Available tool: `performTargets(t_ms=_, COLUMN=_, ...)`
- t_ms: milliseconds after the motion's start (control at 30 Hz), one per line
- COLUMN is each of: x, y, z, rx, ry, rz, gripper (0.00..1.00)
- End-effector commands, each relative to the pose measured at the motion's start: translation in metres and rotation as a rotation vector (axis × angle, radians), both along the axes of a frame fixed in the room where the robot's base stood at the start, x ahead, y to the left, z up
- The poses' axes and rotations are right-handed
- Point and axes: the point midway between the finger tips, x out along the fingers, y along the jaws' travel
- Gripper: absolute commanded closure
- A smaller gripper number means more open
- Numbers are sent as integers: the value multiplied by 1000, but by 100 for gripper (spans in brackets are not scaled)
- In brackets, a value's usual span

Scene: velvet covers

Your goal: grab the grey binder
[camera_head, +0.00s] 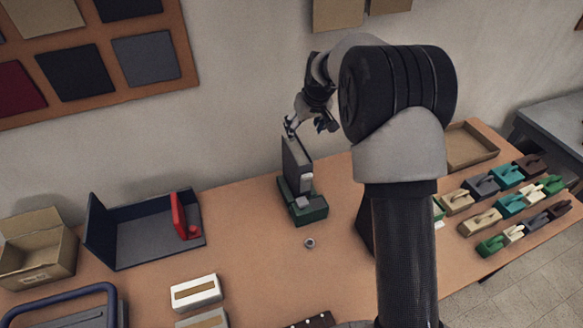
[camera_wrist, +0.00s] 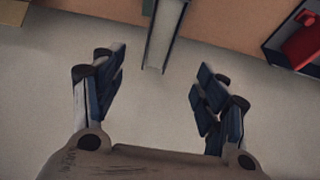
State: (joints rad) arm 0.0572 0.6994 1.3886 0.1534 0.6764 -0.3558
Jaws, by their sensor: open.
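The grey binder (camera_head: 297,162) stands upright in a green holder (camera_head: 304,213) on the table, near the wall. In the wrist view the binder (camera_wrist: 163,38) shows as a narrow upright slab with pale edges, its near end reaching toward the gap between my fingers. My gripper (camera_head: 306,125) is just above the binder's top in the head view, partly hidden by my arm. In the wrist view my gripper (camera_wrist: 161,68) is open, with a finger on each side of the binder's line and clear space on both sides. I see no contact.
A cardboard box (camera_head: 38,250) is further left. Several coloured handled blocks (camera_head: 510,205) and a tray (camera_head: 470,150) are at right. A small ring (camera_head: 310,243) lies in front.

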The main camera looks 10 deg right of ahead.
Motion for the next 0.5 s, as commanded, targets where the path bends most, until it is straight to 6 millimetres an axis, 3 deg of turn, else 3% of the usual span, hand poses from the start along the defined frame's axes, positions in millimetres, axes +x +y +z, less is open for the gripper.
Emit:
performTargets(t_ms=33, x=3, y=1, z=-14, rx=1, ry=5, rz=1, gripper=33)
performTargets(t_ms=300, x=25, y=6, z=-67, rx=0, ry=3, rz=0, gripper=33)
performTargets(t_ms=500, x=35, y=8, z=-88, rx=1, ry=1, rz=-1, gripper=33)
